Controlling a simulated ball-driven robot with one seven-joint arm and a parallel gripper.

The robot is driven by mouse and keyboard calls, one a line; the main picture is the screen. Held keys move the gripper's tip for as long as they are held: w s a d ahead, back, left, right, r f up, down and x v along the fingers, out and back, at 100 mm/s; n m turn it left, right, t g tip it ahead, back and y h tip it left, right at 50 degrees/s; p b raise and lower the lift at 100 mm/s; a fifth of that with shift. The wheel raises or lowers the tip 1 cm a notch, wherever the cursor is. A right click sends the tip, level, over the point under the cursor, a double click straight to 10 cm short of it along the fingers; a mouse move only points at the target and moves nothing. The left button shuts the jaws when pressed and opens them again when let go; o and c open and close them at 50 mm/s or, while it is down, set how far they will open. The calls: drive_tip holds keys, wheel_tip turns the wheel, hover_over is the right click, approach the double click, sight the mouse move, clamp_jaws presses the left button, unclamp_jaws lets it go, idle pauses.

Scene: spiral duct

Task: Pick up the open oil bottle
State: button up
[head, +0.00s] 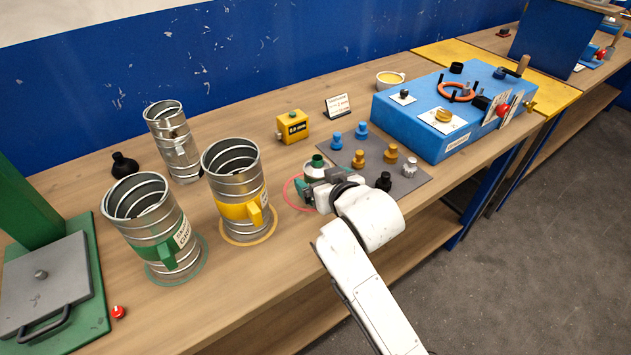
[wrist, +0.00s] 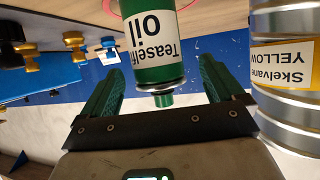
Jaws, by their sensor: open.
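The oil bottle is green with a white "oil" label (wrist: 152,40) and a short green neck. In the head view the bottle (head: 317,161) stands upright on the bench, partly hidden by my gripper (head: 315,183). In the inverted wrist view, my gripper (wrist: 158,70) is open, one green finger on each side of the bottle's neck end. Gaps show between the fingers and the bottle. Whether the bottle's mouth is open cannot be told.
A yellow-handled metal duct can (head: 238,190) stands close left of my gripper, with a green-handled can (head: 150,228) farther left. A grey mat (head: 405,185) with several knobs lies right. A red ring (head: 290,196) marks the bench around the bottle. A blue box (head: 425,115) stands behind right.

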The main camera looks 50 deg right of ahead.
drive_tip(key=shift+p+x, duration=0.5)
drive_tip(key=shift+x, duration=2.4)
drive_tip(key=shift+s+f, duration=0.1)
drive_tip(key=shift+c, duration=0.2)
drive_tip(key=c, duration=1.1)
drive_tip(key=shift+c, duration=0.2)
